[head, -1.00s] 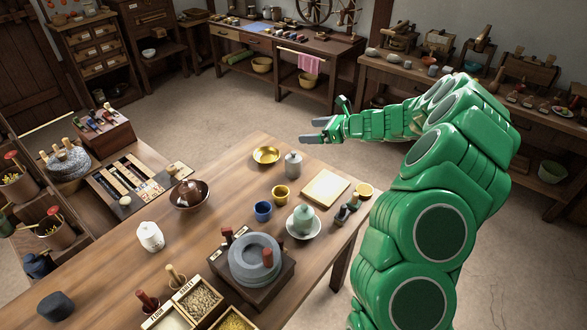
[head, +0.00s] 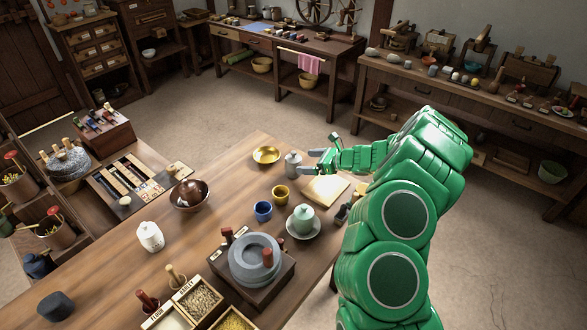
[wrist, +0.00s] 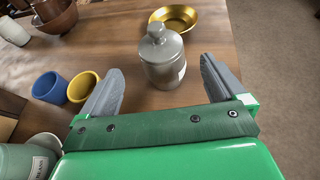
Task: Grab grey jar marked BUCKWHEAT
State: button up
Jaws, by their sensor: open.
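The grey lidded jar (head: 292,165) stands upright near the far right edge of the wooden table. In the wrist view the grey jar (wrist: 163,62) is ahead of my gripper, between the lines of the two fingers. A pale label shows on its right side, but I cannot read it. My gripper (head: 314,161) is open and low over the table, just right of the jar, its fingers pointing at it. In the wrist view the grey fingers of my gripper (wrist: 162,72) are spread wide, with nothing held.
A brass bowl (head: 266,155) sits just beyond the jar. A yellow cup (head: 280,194) and a blue cup (head: 263,211) stand nearby. A pale green jar (head: 302,217) and a wooden board (head: 326,190) are closer to my arm. A white jar (head: 150,237) stands further left.

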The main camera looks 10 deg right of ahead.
aim_at(297, 160)
jog(key=shift+x, duration=3.4)
jog(key=shift+w+r, duration=0.15)
jog(key=shift+r, duration=0.05)
grip_shut()
